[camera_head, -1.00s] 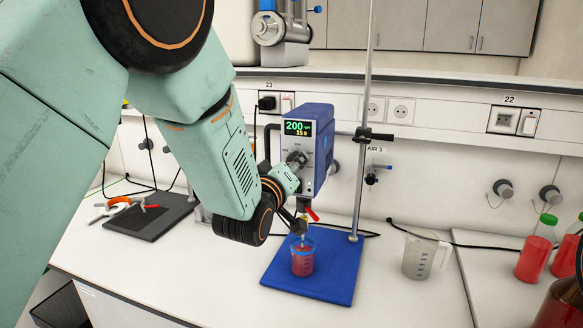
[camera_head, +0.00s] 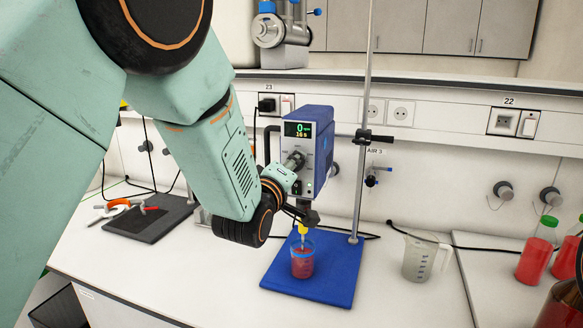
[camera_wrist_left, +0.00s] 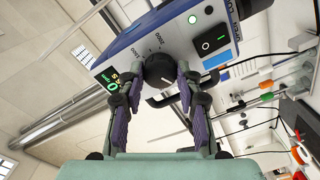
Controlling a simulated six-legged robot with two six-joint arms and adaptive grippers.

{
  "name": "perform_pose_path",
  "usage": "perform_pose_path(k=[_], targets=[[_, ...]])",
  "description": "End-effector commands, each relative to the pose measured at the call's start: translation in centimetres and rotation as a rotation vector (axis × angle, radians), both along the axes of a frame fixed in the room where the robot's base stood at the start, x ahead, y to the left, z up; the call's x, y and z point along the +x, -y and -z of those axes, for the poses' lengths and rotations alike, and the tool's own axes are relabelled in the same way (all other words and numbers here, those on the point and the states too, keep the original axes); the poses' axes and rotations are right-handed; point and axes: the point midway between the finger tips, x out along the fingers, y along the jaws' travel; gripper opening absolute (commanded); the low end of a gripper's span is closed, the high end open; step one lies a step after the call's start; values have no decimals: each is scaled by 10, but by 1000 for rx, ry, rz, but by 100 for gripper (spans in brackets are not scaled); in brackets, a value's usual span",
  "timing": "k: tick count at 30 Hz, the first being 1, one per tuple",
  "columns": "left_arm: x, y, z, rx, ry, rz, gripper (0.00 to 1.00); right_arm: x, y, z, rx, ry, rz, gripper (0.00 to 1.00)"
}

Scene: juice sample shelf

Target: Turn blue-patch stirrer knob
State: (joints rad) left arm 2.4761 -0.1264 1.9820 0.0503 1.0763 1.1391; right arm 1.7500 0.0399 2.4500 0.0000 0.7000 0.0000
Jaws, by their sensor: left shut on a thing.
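The overhead stirrer (camera_head: 319,150) is a blue box with a grey front, clamped to an upright rod. Its display (camera_head: 299,129) reads 0 rpm and 16 s. My left gripper (camera_wrist_left: 162,79) is shut on the black stirrer knob (camera_wrist_left: 158,67), one finger on each side, as the left wrist view shows. The knob has a white pointer line. A light blue patch (camera_wrist_left: 217,60) is on the front panel beside a black rocker switch (camera_wrist_left: 210,43). In the head view my left gripper (camera_head: 294,161) hides much of the knob. My right gripper is out of view.
A beaker of red liquid (camera_head: 302,261) stands on the blue base plate (camera_head: 335,283) under the stirrer shaft. A clear jug (camera_head: 419,258) and red bottles (camera_head: 533,258) are to the right. A dark plate (camera_head: 148,216) with tools lies to the left.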

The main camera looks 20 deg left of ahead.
Motion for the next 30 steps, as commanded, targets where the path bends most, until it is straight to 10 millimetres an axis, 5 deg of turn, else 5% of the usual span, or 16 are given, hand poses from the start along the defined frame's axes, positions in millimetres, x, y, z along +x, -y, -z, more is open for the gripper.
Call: perform_pose_path(k=[5, 6, 14, 24, 30], targets=[[0, 1, 1, 3, -2, 2, 3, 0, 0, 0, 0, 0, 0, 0], [0, 1, 1, 3, -2, 2, 36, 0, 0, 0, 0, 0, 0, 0], [0, 0, 0, 3, -1, 2, 58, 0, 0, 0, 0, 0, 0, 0], [-2, 0, 0, 2, 1, 0, 58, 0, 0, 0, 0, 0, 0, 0], [-25, -1, 0, 4, -2, 1, 58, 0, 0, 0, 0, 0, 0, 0]])
